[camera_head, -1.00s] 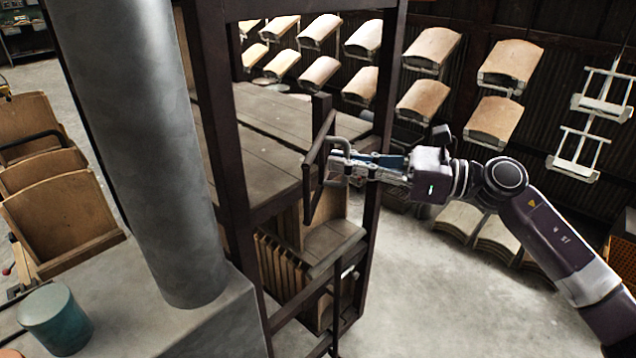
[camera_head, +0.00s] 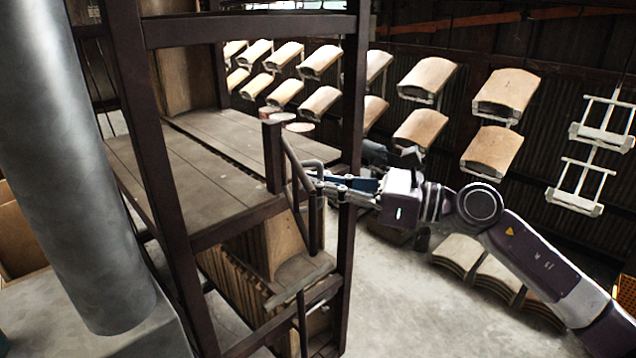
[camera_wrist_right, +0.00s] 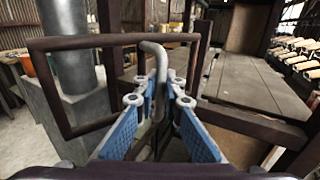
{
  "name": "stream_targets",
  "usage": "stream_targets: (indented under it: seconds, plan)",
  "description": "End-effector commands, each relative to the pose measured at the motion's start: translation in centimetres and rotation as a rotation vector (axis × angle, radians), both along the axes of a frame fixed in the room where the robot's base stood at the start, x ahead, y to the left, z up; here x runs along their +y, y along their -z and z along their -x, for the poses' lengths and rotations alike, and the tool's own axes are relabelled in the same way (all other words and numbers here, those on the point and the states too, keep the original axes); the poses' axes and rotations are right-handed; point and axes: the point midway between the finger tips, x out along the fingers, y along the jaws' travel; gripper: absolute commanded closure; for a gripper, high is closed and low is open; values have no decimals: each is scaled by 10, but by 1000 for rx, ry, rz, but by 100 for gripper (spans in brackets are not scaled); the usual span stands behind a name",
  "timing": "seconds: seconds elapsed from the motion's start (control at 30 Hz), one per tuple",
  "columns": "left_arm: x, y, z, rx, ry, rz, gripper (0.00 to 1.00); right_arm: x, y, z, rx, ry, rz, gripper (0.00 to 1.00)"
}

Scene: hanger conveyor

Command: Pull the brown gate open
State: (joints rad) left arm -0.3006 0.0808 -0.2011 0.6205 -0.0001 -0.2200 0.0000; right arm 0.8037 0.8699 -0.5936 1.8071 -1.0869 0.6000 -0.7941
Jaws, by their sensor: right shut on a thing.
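The brown gate (camera_head: 303,205) is a thin dark metal frame at the edge of the wooden platform, beside a short post (camera_head: 272,156). In the right wrist view the gate (camera_wrist_right: 50,92) is a wide rectangle crossing in front of the fingers, with the platform to its right. A grey bent handle (camera_wrist_right: 155,50) sticks out from it. My right gripper (camera_head: 322,182) is shut on this handle; its blue-padded fingers (camera_wrist_right: 157,98) lie on both sides of it. The gate's exact opening angle is hard to tell. My left gripper is not in view.
The plank platform (camera_head: 205,150) stands inside a dark steel frame (camera_head: 352,120). A thick grey column (camera_head: 70,170) stands at left. Curved wooden pieces hang on a conveyor (camera_head: 428,78) behind. Stacked panels (camera_head: 465,255) lie on the floor at right. Open floor (camera_head: 400,310) lies in front.

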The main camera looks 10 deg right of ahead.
Motion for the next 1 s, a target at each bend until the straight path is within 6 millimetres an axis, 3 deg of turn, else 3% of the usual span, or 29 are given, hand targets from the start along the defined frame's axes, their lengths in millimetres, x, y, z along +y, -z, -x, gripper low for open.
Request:
stream_targets:
  seconds: [0.3,0.33,0.47,0.77,1.0]
  plan:
    - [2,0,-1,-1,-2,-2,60,1,5,1,10,-5,6,100]
    - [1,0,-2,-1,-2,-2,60,1,5,1,10,-5,6,89]
    - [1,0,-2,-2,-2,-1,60,0,4,1,7,-4,4,75]
    - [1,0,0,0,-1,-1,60,-1,2,1,4,-1,3,75]
    - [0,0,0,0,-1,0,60,-29,4,15,8,2,4,75]
